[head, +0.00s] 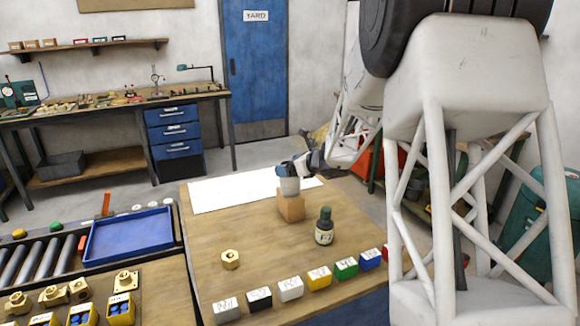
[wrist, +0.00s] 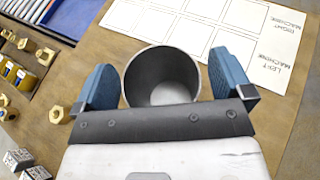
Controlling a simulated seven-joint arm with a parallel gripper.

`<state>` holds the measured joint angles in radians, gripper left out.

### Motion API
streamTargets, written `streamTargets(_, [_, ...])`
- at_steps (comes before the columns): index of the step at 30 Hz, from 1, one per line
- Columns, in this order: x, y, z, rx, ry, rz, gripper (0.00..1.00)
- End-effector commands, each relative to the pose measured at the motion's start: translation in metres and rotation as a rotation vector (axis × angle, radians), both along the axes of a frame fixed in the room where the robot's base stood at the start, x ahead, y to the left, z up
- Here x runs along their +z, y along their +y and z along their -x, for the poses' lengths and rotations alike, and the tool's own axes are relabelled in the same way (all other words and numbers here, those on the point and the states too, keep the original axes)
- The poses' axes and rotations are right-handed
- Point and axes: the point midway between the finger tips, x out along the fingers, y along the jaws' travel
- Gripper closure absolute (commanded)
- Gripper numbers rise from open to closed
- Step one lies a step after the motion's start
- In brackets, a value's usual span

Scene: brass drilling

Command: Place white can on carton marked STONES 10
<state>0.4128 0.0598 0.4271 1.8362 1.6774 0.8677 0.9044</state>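The white can (head: 289,186) stands upright on top of a brown carton (head: 291,208) on the wooden table, or directly over it. In the wrist view I look into the can's open mouth (wrist: 162,80). My gripper (head: 291,170) is at the can from above and behind. In the wrist view my gripper (wrist: 165,85) has one blue finger on each side of the can, with a narrow gap visible, clearest at the right. The fingers look open around it. The carton's marking cannot be read, and the carton is hidden in the wrist view.
A dark bottle (head: 324,226) stands right of the carton. A brass nut (head: 230,259) lies front left. Small coloured labelled blocks (head: 319,277) line the front edge. A white printed sheet (head: 232,190) lies behind. A blue tray (head: 130,235) is at the left.

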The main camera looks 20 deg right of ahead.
Motion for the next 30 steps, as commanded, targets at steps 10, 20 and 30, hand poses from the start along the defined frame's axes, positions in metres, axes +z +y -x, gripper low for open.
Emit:
streamTargets(10, [0.004,-0.001,0.002,-0.001,0.000,0.000,0.02])
streamTargets(20, [0.018,-0.019,0.030,-0.001,-0.002,0.001,0.02])
streamTargets(30, [0.038,-0.045,0.072,-0.002,0.000,0.001,0.02])
